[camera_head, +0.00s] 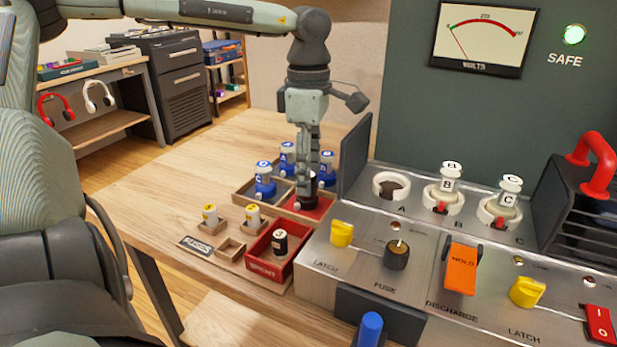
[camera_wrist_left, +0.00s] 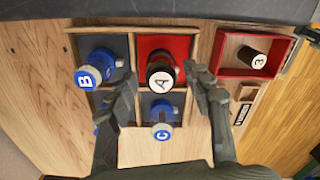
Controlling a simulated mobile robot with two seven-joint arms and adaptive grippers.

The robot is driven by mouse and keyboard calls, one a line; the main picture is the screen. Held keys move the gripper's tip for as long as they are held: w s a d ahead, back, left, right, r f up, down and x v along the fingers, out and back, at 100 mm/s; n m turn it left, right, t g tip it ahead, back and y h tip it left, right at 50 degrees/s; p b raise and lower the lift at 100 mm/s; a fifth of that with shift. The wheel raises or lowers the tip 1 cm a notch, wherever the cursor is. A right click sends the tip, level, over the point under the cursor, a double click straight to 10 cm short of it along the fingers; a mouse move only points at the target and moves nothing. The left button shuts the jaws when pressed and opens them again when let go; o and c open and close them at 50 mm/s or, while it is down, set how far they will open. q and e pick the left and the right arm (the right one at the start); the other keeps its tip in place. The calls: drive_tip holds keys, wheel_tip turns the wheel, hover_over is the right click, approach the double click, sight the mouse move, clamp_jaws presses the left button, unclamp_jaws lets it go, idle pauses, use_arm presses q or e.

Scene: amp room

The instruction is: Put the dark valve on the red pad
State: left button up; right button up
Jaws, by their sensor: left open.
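The dark valve (camera_wrist_left: 158,77), with a white top marked A, stands in the red-lined compartment, on the red pad (camera_wrist_left: 181,46). In the head view the dark valve shows as a small dark piece under the fingers, and part of the red pad (camera_head: 305,208) shows in front of it. My left gripper (camera_wrist_left: 161,76) is open, pointing down over the pad, with a finger on either side of the valve; in the head view the gripper (camera_head: 312,178) hides much of it. I cannot tell whether the fingers touch the valve. My right gripper is not in view.
Blue valves (camera_head: 264,180) stand in neighbouring compartments close to the fingers. A red box (camera_head: 259,266) holding a black fuse and a fuse tray (camera_head: 232,245) lie nearer. The metal panel (camera_head: 350,275) is right, with socket A (camera_head: 391,186) empty. The table at left is clear.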

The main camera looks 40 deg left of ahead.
use_arm(q)
wheel_tip(320, 180, up, 10)
drive_tip(key=shift+r, duration=0.15)
idle(0.4)
